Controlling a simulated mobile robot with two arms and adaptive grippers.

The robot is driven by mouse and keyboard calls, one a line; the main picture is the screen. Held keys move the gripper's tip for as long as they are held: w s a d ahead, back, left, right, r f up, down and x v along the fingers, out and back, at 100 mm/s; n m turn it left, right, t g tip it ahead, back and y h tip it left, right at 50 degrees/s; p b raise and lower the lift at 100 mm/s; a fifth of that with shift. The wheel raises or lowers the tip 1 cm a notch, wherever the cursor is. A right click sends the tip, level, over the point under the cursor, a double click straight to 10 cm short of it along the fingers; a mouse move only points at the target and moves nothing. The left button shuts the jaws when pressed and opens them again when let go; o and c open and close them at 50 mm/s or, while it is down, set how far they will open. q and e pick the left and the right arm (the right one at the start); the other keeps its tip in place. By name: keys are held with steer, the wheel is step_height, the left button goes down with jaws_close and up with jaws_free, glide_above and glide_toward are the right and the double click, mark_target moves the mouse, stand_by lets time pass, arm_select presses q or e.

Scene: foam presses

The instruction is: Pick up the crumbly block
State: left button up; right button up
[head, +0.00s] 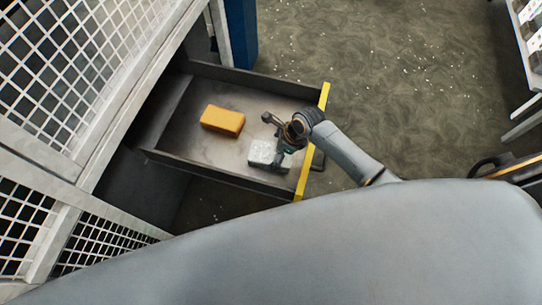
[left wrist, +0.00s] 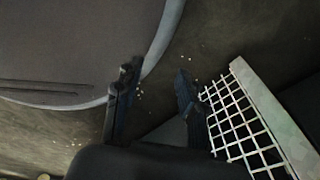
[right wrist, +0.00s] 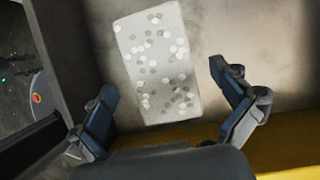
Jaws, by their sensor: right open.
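The crumbly block, a pale grey speckled block (head: 264,152), lies in the open drawer near its yellow front edge. In the right wrist view the block (right wrist: 155,50) shows white and grey spots and lies between and beyond the fingertips. My right gripper (head: 274,138) is over the block; in its wrist view the right gripper (right wrist: 162,78) is open and empty, with a finger towards each side of the block and gaps between. My left gripper (left wrist: 159,70) shows only in its own wrist view, open and empty, away from the drawer.
An orange block (head: 222,120) lies in the drawer left of the speckled one. The drawer (head: 217,169) has raised dark walls and a yellow front edge (head: 312,150). White mesh panels (head: 60,60) stand at the left. In the left wrist view a mesh panel (left wrist: 240,115) is beside the gripper.

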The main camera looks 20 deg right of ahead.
steer(key=shift+x, duration=1.2)
steer(key=shift+w+a+f, duration=0.1)
steer(key=shift+f, duration=0.05)
steer(key=c, duration=1)
steer(key=shift+c, duration=0.5)
arm_select(q)
steer(key=shift+s+f, duration=0.45)
steer(key=shift+s, duration=0.35)
